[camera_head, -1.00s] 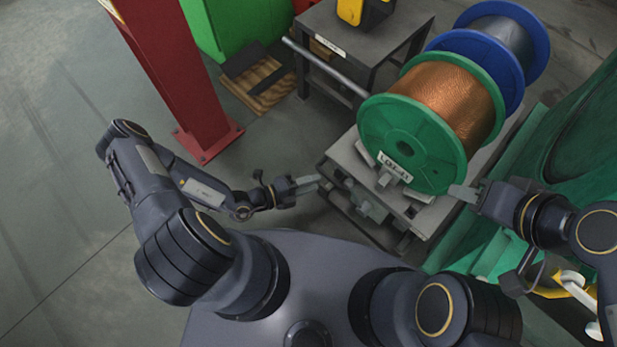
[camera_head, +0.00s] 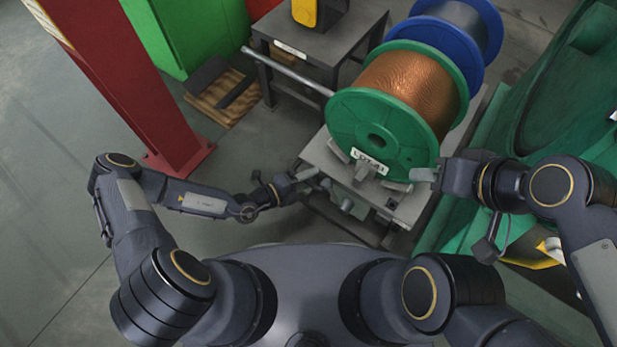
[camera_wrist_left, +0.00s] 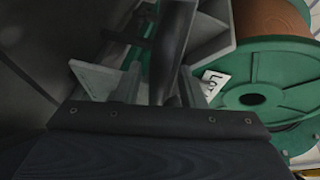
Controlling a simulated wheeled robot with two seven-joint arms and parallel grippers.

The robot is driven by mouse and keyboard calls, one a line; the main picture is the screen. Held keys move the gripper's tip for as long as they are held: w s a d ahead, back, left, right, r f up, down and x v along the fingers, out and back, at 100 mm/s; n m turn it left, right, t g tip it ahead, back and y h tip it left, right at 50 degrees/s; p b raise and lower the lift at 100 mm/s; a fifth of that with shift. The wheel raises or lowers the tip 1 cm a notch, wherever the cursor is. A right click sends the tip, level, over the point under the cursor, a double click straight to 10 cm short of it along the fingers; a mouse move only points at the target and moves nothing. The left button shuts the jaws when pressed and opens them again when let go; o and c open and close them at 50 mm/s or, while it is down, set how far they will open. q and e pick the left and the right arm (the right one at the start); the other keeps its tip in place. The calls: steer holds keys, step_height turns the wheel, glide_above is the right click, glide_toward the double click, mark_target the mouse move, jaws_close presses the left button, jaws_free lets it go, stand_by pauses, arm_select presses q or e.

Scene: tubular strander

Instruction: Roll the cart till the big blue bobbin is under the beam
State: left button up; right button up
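The grey cart (camera_head: 322,157) stands in front of me in the head view. It carries a green-flanged bobbin of copper wire (camera_head: 411,88) at the near end. The big blue bobbin (camera_head: 433,42) is right behind that, with dark wire on it. My left gripper (camera_head: 312,181) is at the cart's near left corner. In the left wrist view its fingers (camera_wrist_left: 160,75) stand apart with a dark bar (camera_wrist_left: 176,45) between them. My right gripper (camera_head: 425,175) is close to the cart's near right corner, below the green flange; its finger gap is hidden. No overhead beam is clearly seen.
A red post (camera_head: 140,85) stands at left, with a green cabinet (camera_head: 190,35) and a pallet (camera_head: 222,95) behind it. A dark table (camera_head: 325,45) and a grey pipe (camera_head: 285,70) are left of the bobbins. Green machinery (camera_head: 545,90) is close on the right. Floor at left is clear.

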arm_select(q)
steer(key=shift+d, duration=0.1)
steer(key=shift+c, duration=0.5)
jaws_close()
steer(key=shift+r, duration=0.1)
steer(key=shift+s+a+r+p, duration=0.1)
steer(key=shift+s+a+p, duration=0.3)
steer(key=shift+s+p, duration=0.2)
steer(key=shift+s+a, duration=0.1)
steer(key=shift+s, duration=0.05)
steer(key=shift+o, duration=0.5)
jaws_free()
steer(key=shift+a+f, duration=0.1)
steer(key=shift+f, duration=0.1)
steer(key=p+v, duration=0.1)
steer(key=v, duration=0.7)
